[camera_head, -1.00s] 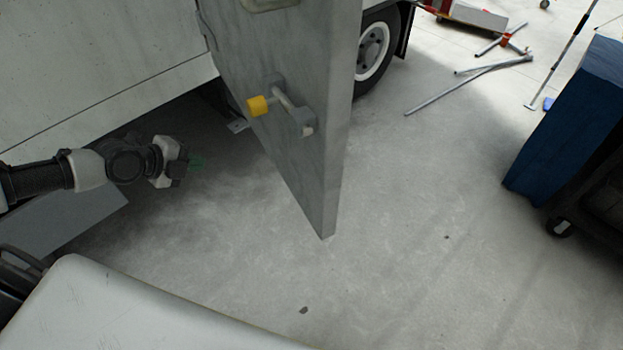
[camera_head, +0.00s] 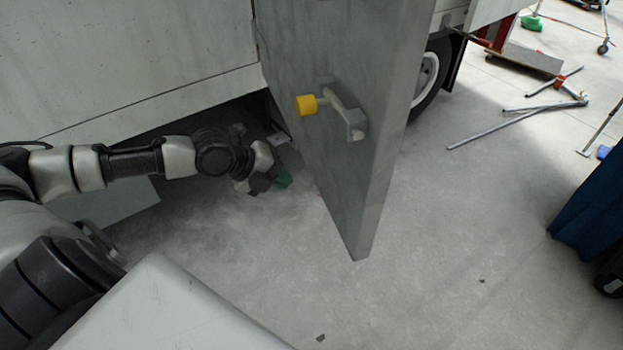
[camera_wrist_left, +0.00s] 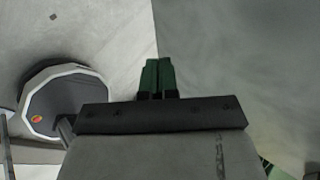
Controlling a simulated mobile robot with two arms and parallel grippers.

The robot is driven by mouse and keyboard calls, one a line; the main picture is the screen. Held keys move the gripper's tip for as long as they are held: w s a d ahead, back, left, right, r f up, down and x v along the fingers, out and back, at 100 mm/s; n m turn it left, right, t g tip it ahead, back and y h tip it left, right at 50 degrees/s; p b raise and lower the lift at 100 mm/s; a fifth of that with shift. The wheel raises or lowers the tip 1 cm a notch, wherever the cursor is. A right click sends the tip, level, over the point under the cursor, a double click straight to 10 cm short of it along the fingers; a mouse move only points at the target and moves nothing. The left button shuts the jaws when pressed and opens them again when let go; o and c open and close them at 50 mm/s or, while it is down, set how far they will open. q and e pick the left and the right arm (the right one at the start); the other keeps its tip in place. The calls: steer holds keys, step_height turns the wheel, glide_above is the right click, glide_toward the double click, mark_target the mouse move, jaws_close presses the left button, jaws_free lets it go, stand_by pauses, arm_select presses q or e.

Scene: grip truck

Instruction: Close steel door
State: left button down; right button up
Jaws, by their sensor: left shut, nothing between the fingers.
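The grey steel door (camera_head: 375,60) stands open, jutting out from the side of the white truck (camera_head: 110,70). My left gripper (camera_head: 283,179) has green fingertips and is low, just left of the door, below the handle. In the left wrist view, the gripper (camera_wrist_left: 158,78) is shut with its green fingers together and nothing between them. A grey surface lies ahead of the fingertips there; I cannot tell whether they touch it. My right gripper is out of view.
A truck wheel (camera_head: 428,85) is behind the door. Metal poles (camera_head: 520,115) lie on the floor at the upper right. A dark blue object (camera_head: 590,215) stands at the right edge.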

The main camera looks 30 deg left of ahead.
mark_target(322, 183)
arm_select(q)
steer(key=w+d, duration=0.1)
steer(key=w+d+f, duration=0.1)
steer(key=w+d+f+p, duration=0.1)
steer(key=w, duration=0.1)
steer(key=shift+d, duration=0.15)
steer(key=shift+w+d+f, duration=0.15)
steer(key=shift+w+d, duration=0.3)
steer(key=shift+w, duration=0.1)
